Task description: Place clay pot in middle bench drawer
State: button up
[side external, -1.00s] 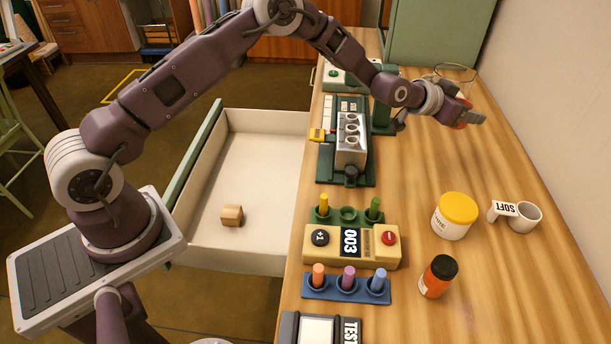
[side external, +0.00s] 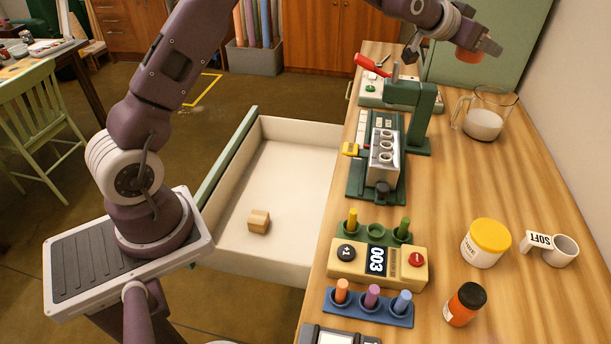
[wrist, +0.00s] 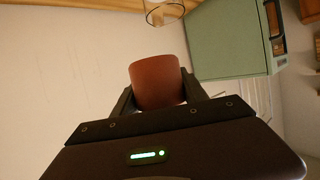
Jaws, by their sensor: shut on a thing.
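A reddish-brown clay pot (wrist: 157,82) is held between the two fingers of my gripper (wrist: 158,98) in the wrist view. In the side view, my gripper (side external: 480,50) is high above the far end of the bench, and a small orange-red part of the pot (side external: 468,56) shows below it. My gripper is shut on the pot. An open pale drawer (side external: 290,160) with a green front extends from the bench's left side, to the left of and below my gripper. A small wooden block (side external: 259,222) lies in it. Other drawers are not visible.
A glass jug (side external: 485,115) stands on the bench below my gripper. A green press (side external: 408,100), a counter box (side external: 380,262), a yellow-lidded jar (side external: 485,243) and an orange bottle (side external: 464,304) stand along the bench (side external: 445,190). A green cabinet (side external: 500,35) is behind. Most of the drawer floor is clear.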

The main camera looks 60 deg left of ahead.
jog(key=s+a+n+y, duration=0.1)
jog(key=s+a, duration=0.3)
jog(key=a, duration=0.4)
jog(key=s+a+n+y, duration=0.2)
jog(key=s+a, duration=0.2)
jog(key=a, duration=0.4)
jog(key=s+a+n+y, duration=0.1)
jog(key=s+a, duration=0.3)
jog(key=a, duration=0.4)
jog(key=shift+a+r+n+y, duration=0.15)
jog(key=shift+n+y, duration=0.25)
jog(key=shift+y, duration=0.4)
jog(key=s+a+n+g+y, duration=0.1)
jog(key=s+a+n+y, duration=0.1)
jog(key=s+a, duration=0.6)
jog(key=n+g+y, duration=0.2)
send_over(283, 169)
jog(key=f, duration=0.1)
notch_tip(283, 169, down, 45)
jog(key=shift+d, duration=0.1)
jog(key=shift+f, duration=0.1)
jog(key=o, duration=1.5)
